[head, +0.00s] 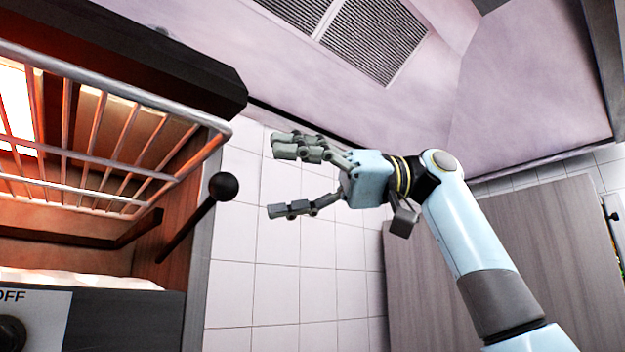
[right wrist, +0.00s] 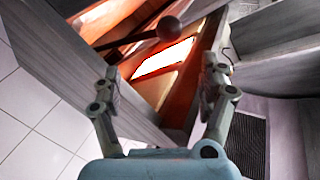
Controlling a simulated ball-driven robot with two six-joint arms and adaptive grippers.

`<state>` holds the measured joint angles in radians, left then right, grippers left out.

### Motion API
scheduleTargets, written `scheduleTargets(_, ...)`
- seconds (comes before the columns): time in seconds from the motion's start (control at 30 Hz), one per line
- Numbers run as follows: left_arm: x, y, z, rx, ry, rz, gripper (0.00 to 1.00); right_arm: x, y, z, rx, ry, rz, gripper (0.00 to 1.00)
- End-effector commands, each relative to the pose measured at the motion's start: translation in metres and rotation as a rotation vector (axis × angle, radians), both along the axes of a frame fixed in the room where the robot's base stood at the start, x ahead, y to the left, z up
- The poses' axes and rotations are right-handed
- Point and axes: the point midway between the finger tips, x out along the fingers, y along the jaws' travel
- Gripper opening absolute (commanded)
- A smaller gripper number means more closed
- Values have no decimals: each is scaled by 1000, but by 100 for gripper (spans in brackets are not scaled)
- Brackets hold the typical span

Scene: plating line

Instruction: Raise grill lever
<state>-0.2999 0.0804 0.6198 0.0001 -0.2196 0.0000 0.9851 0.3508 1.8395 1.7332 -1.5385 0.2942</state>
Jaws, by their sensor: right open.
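The grill lever (head: 195,227) is a dark rod with a black ball knob (head: 223,186) on its end. It slants up to the right from the grill's right side in the head view. The knob also shows in the right wrist view (right wrist: 168,28), beyond and between the fingertips. My right gripper (head: 283,179) is open and empty, to the right of the knob and apart from it, with its fingers pointing left toward the grill. It also shows in the right wrist view (right wrist: 161,80). My left gripper is not in view.
The grill's wire rack (head: 100,160) juts out at the left under a glowing orange heater. A dark hood edge (head: 150,60) lies above it. A white tiled wall (head: 300,265) stands behind the gripper. A grey wooden cabinet (head: 500,260) is at right. Vents (head: 370,35) are above.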

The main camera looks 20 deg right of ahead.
Motion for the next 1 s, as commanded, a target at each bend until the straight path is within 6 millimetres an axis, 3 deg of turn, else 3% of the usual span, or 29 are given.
scheduleTargets(0.1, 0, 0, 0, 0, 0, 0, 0, -1, -23, 2, -1, 2, -5, 77)
scheduleTargets(0.3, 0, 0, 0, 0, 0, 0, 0, -3, -42, 5, 1, 1, -1, 77)
scheduleTargets(1.0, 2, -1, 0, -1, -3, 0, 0, -4, -44, 5, 2, 1, 0, 77)
